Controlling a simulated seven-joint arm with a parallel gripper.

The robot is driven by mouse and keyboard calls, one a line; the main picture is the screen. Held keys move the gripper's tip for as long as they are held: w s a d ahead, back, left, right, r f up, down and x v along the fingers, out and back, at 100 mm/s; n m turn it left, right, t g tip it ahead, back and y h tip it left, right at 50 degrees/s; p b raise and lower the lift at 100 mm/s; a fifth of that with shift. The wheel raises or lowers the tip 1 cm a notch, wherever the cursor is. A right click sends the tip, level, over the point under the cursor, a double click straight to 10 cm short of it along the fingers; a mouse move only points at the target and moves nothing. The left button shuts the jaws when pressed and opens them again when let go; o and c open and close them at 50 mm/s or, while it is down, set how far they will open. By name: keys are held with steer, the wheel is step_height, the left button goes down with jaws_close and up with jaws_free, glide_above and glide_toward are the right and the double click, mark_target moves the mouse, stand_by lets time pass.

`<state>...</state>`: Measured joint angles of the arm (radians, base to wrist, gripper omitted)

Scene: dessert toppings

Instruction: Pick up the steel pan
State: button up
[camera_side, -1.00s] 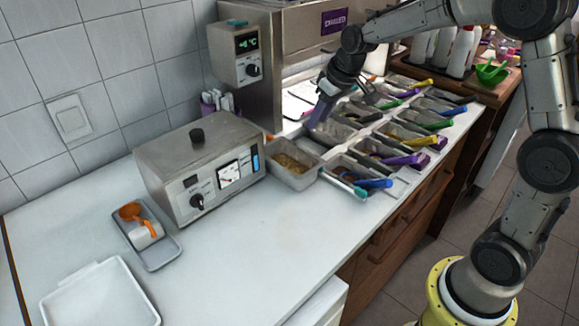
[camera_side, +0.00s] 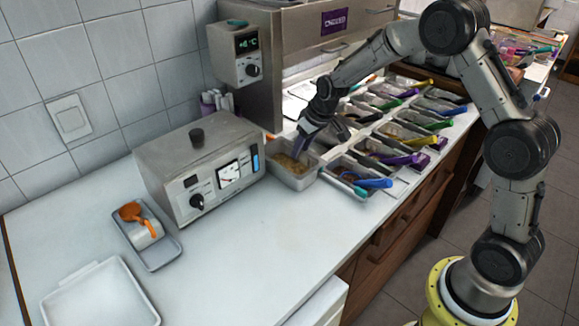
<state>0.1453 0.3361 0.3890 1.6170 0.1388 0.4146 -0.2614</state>
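A steel pan (camera_side: 291,180) with light brown contents stands on the white counter, just right of the metal box with dials. My gripper (camera_side: 299,153) points down over the pan's back right part. Its fingertips are at or just above the rim; I cannot tell if they touch it. The gripper hides that part of the rim, and the gap between its fingers is too small to make out.
The metal box with dials (camera_side: 200,170) stands close on the pan's left. Several topping bins with coloured scoops (camera_side: 369,183) are on the right. A grey tray with an orange scoop (camera_side: 163,254) and a white tray (camera_side: 100,297) lie front left. The front middle counter is clear.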

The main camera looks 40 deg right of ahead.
steer(key=shift+f, duration=0.1)
steer(key=shift+c, duration=0.2)
jaws_close()
stand_by(1.2)
